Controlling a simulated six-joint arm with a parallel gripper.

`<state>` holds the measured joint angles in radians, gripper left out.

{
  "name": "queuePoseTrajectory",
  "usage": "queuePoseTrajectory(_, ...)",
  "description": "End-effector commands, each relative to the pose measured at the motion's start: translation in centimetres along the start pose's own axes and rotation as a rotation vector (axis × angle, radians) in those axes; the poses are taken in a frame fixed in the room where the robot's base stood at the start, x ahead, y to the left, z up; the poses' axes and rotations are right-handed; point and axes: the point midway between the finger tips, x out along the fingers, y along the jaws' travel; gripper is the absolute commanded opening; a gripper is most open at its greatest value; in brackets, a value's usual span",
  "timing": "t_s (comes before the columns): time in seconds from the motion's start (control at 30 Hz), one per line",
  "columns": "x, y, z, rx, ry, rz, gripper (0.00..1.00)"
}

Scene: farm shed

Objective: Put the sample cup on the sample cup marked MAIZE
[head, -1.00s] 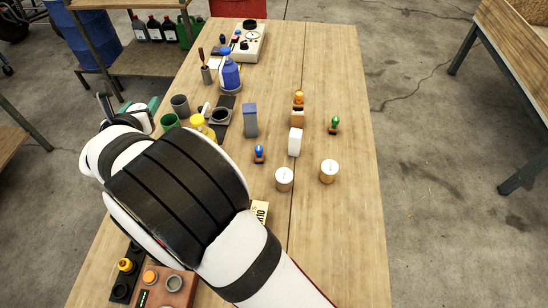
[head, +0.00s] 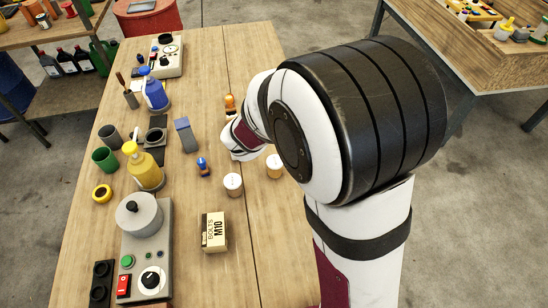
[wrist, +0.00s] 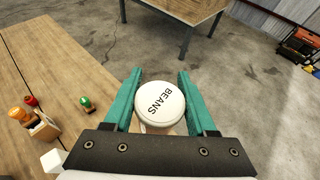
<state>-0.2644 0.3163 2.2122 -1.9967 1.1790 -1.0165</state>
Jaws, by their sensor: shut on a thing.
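My gripper (wrist: 160,98) has teal fingers on either side of a sample cup (wrist: 158,108) and is shut on it. The cup's white lid faces the camera and reads BEANS. In the head view my arm hides the gripper and the held cup. Two cups with pale lids and wooden-looking sides stand apart on the table in the head view: a left sample cup (head: 233,185) and a right sample cup (head: 275,167). Their lid words are too small to read, so I cannot tell which is MAIZE.
A blue stamp (head: 203,167), a grey block (head: 186,135) and a BOLTS M10 box (head: 213,232) stand near the cups. A yellow bottle (head: 142,167) and a hotplate (head: 160,240) are further left. In the wrist view a green stamp (wrist: 87,104) stands near the table edge, with floor beyond.

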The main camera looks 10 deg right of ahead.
Motion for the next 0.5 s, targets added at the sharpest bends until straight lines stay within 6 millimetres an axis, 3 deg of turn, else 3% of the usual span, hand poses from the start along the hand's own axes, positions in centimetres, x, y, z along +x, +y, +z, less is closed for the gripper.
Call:
queuePoseTrajectory(0.23, 1.3, -4.9, 0.5, 0.044, -0.005, -0.112, 0.0)
queuePoseTrajectory(0.5, 2.9, -4.5, -3.7, 0.038, -0.004, -0.106, 0.0)
